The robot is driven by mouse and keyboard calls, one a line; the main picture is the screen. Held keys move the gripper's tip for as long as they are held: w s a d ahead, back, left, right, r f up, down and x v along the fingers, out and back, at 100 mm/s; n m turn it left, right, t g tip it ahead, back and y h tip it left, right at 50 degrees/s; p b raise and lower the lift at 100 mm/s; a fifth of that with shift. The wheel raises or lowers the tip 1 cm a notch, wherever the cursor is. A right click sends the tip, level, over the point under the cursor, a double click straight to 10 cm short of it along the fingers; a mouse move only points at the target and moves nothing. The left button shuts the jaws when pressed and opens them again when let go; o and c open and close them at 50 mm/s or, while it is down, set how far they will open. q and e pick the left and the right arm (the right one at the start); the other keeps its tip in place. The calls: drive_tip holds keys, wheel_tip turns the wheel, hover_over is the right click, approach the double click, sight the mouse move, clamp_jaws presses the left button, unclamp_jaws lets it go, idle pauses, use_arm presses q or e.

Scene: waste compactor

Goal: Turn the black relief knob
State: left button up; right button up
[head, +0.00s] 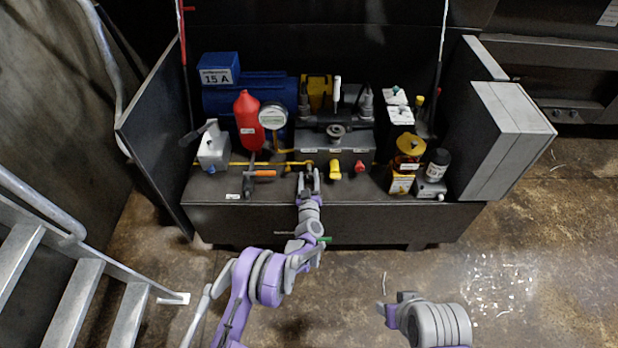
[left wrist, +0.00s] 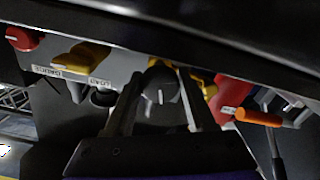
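The black knob (left wrist: 161,88) with a white pointer line shows in the left wrist view, on the grey valve block. My left gripper (left wrist: 160,103) is open, with one finger on each side of the knob; I cannot tell if they touch it. In the head view my left gripper (head: 309,178) is at the front of the valve block (head: 335,152) and mostly hides the knob. Part of my right arm shows at the bottom of the head view; its fingers cannot be made out.
A yellow knob (head: 335,170) and a red knob (head: 360,166) sit right of my left gripper. An orange-handled tool (head: 262,173) lies to its left. A red bottle (head: 248,122), a gauge (head: 273,117) and an amber jar (head: 409,146) crowd the bench. A dark edge crosses above in the wrist view.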

use_arm(q)
clamp_jaws()
drive_tip(key=shift+f+n+b, duration=0.15)
drive_tip(key=shift+n+b, duration=0.7)
drive_tip(key=shift+n, duration=0.15)
drive_tip(key=n+b, duration=0.1)
drive_tip(key=n, duration=0.1)
drive_tip(key=shift+n+b, duration=0.3)
drive_tip(key=shift+n, duration=0.1)
drive_tip(key=n+b, duration=0.1)
drive_tip(key=n, duration=0.2)
drive_tip(key=shift+b, duration=0.3)
drive_tip(key=shift+n+b, duration=0.6)
drive_tip(key=shift+n, duration=1.3)
